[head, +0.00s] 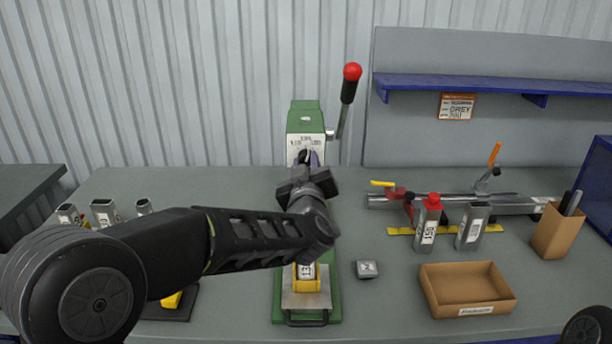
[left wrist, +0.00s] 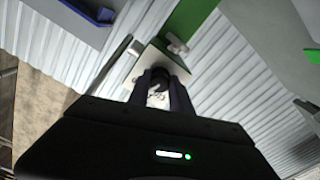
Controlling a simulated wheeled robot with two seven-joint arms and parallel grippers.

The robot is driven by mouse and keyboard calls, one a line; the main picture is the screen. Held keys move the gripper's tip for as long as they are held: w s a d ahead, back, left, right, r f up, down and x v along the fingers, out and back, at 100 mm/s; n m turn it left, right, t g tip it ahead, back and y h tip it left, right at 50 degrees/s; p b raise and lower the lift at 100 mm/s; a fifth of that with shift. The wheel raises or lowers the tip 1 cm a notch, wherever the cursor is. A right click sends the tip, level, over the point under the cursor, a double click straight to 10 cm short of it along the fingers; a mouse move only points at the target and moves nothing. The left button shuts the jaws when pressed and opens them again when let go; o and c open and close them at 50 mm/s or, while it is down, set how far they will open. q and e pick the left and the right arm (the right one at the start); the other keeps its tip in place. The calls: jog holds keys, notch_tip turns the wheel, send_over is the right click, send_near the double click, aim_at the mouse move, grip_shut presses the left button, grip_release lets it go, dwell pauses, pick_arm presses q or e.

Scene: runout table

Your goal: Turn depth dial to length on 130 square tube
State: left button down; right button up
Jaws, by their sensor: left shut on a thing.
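The green press (head: 305,117) stands at the middle of the table, with a white scale plate (head: 296,146) on its front. The dark depth dial (head: 306,155) sits on that plate, mostly hidden by my left gripper (head: 308,166). In the left wrist view, my left gripper (left wrist: 160,84) is shut on the dial (left wrist: 157,96), its fingers on either side. The dial's setting cannot be read. A tube with a label starting "13" (head: 307,271) is at the press base in a yellow holder, its upper part hidden behind my arm. My right gripper is out of view.
The press lever with a red knob (head: 352,72) rises right of the dial. A small metal block (head: 367,269) and a cardboard tray (head: 430,287) lie to the right. A red-topped tube (head: 428,228) and a plain tube (head: 472,232) stand behind. Several tubes (head: 104,212) stand at left.

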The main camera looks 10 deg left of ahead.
pick_arm(q)
jog(key=shift+n+b, duration=1.75)
jog(key=shift+n, duration=0.25)
jog(key=c, duration=1.2)
grip_release()
jog(key=shift+s, duration=0.1)
jog(key=b+v, duration=0.1)
jog(key=v, duration=0.6)
jog(key=shift+s+d, duration=0.15)
jog(key=shift+s, duration=0.15)
